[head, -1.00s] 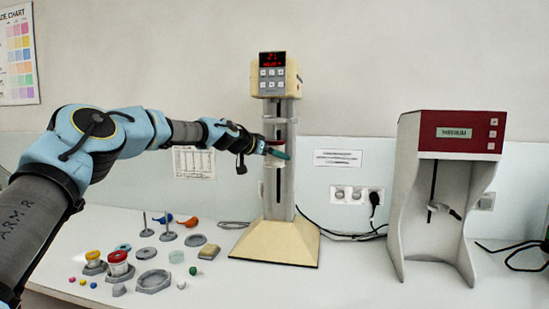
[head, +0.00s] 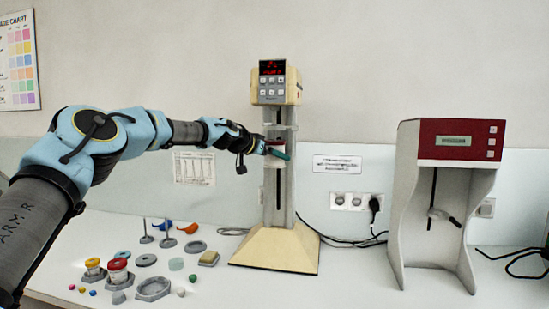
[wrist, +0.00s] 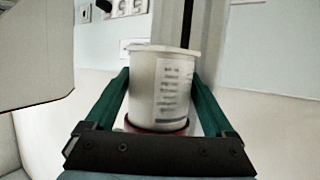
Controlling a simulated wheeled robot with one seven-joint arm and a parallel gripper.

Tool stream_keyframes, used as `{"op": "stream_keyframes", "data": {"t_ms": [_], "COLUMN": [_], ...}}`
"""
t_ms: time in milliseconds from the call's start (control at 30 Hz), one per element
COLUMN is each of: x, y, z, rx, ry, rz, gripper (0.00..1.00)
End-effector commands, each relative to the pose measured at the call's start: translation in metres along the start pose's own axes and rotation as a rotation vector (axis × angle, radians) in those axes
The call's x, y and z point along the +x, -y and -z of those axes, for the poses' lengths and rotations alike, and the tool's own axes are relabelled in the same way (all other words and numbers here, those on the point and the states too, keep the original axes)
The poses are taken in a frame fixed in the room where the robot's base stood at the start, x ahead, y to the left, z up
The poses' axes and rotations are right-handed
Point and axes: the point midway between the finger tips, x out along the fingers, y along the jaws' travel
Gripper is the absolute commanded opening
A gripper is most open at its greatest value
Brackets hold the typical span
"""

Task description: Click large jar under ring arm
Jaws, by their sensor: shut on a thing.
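A white jar (wrist: 160,85) with printed graduations and a red band or lid at one end is held between the two green fingers of my gripper (wrist: 157,100). In the head view my gripper (head: 277,152) is in front of the column of the cream mill (head: 275,250), below its control head. The jar is largely hidden there by the fingers, with white showing below them and red above. A pale bracket (head: 281,127) crosses the column just above the jar. I cannot tell whether the jar touches it. The wrist view appears upside down.
A red-topped machine (head: 460,140) stands at the right. Grey holders, small lidded jars (head: 118,270), discs and small coloured balls cover the left front of the table. Cables (head: 345,237) run behind the mill. The table between the two machines is fairly clear.

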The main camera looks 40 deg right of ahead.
Motion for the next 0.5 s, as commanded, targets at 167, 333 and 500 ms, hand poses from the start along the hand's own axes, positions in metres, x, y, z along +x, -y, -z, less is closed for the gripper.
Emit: {"op": "stream_keyframes", "data": {"t_ms": [167, 333, 500], "x": [-0.0002, -0.0003, -0.0016], "y": [0.0, -0.0001, 0.0], "z": [0.0008, 0.0011, 0.0043], "rx": [0.0, 0.0, 0.0], "ry": [-0.001, -0.002, -0.002], "rz": [0.0, 0.0, 0.001], "gripper": [0.06, 0.06, 0.06]}}
